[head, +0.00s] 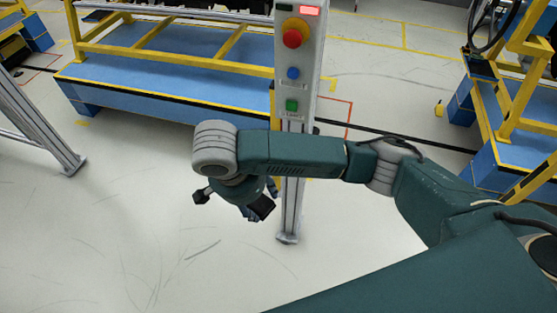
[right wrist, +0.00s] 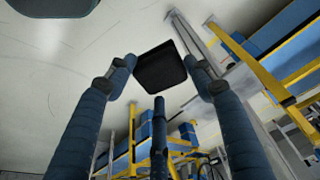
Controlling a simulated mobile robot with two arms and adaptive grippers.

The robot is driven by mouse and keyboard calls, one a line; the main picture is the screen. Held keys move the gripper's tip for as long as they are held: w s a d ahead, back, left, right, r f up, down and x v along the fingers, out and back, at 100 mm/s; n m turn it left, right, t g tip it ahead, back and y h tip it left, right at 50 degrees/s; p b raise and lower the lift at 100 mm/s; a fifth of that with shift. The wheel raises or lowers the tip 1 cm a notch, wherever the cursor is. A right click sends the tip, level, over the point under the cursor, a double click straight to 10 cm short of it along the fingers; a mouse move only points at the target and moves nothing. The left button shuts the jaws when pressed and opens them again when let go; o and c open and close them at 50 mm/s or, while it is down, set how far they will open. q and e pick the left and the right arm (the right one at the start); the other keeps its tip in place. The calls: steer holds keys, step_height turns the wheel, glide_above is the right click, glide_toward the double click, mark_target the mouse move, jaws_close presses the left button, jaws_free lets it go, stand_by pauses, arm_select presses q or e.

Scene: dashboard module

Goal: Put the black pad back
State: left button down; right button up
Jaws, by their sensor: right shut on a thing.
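My right gripper (head: 250,198) hangs below its wrist over the pale floor, in front of the grey button post. In the right wrist view my right gripper (right wrist: 160,80) has its blue ribbed fingers on both sides of the black pad (right wrist: 161,68) and is shut on it. A third finger comes up from below toward the pad. The pad is a dark, flat, rounded square held at the fingertips. In the head view the black pad (head: 262,207) shows small and dark under the wrist, partly hidden by the gripper. My left gripper is not in view.
The post (head: 290,215) carries a red button (head: 292,38), a blue button (head: 293,73) and a green button (head: 292,105). Behind it is a blue platform (head: 180,90) with yellow rails. Another blue and yellow rack (head: 515,130) stands right. The floor at front left is clear.

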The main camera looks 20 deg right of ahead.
steer(key=w+d, duration=0.3)
steer(key=w, duration=0.1)
steer(key=w+d, duration=0.3)
steer(key=w, duration=0.2)
steer(key=w+d, duration=0.3)
steer(key=w, duration=0.1)
steer(key=shift+w+d, duration=0.15)
steer(key=shift+w, duration=0.2)
steer(key=shift+w+d+r, duration=0.15)
steer(key=shift+w+d, duration=0.2)
steer(key=shift+w, duration=0.2)
step_height(320, 180, down, 2)
steer(key=shift+f+p, duration=0.1)
steer(key=shift+p, duration=1)
steer(key=shift+f, duration=0.6)
steer(key=o, duration=1.1)
